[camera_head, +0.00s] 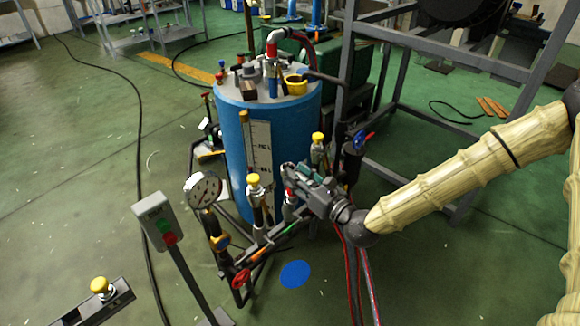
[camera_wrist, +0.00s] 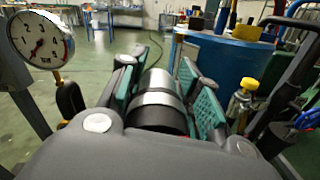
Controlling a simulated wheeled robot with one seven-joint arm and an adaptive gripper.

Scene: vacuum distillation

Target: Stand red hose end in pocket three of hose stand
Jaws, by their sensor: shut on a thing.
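My gripper (camera_head: 288,175) is at the centre of the head view, in front of the blue tank. In the wrist view, its green-padded fingers (camera_wrist: 157,78) are closed on either side of a black and silver cylindrical fitting (camera_wrist: 157,98). In the head view, a red and grey piece (camera_head: 290,193) shows just below the fingers. Red and dark hoses (camera_head: 362,275) hang below my wrist. A low frame (camera_head: 262,245) with coloured marks stands below the gripper; I cannot tell its pockets or whether the fitting touches it.
A blue tank (camera_head: 238,150) stands behind the gripper. A pressure gauge (camera_head: 203,188), yellow-capped fittings (camera_head: 253,182) and a grey switch box (camera_head: 157,220) crowd the left. A grey metal frame (camera_head: 400,125) stands at the right. Green floor is open at front right.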

